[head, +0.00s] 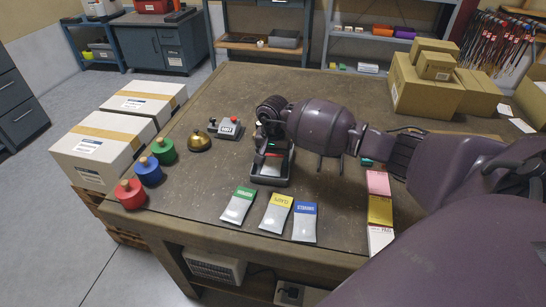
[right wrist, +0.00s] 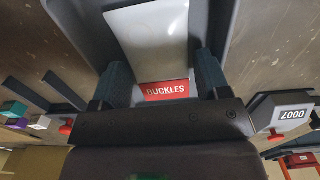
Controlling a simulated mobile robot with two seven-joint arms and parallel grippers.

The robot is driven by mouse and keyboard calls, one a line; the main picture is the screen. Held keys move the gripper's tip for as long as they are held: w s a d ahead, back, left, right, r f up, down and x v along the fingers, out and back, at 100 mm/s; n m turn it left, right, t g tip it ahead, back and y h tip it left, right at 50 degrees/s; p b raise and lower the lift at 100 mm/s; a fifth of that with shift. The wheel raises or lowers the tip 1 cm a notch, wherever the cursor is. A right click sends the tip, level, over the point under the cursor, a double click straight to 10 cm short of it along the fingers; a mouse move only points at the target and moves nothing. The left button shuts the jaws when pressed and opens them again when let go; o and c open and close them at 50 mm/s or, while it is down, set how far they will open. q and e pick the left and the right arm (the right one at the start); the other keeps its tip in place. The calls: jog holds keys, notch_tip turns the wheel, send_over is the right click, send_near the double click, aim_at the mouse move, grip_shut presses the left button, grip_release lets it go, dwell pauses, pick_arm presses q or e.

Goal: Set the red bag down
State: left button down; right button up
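The red bag is a flat silver pouch with a red label reading BUCKLES. It lies face up in a dark tray-like holder (head: 283,182) on the table; its silver part (head: 268,167) shows in the head view. In the right wrist view the bag (right wrist: 158,40) lies between my right gripper's two teal fingers (right wrist: 163,82). A narrow gap shows beside the label, so the fingers look open around it. In the head view my right gripper (head: 272,145) is low over the label end, its fingertips partly hidden. My left gripper is not in view.
Green (head: 238,206), yellow (head: 276,214) and blue (head: 305,222) labelled bags lie in front of the holder. A bell (head: 199,142) and a grey counter device (head: 226,130) stand to the left. Coloured knobbed cylinders (head: 131,195) line the left edge; cardboard boxes (head: 426,90) stand back right.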

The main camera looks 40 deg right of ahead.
aim_at(273, 159)
jog(key=shift+w+r, duration=0.1)
jog(key=shift+r, duration=0.45)
notch_tip(273, 159, up, 11)
jog(key=p, duration=0.1)
jog(key=shift+r, duration=0.15)
dwell(0.5)
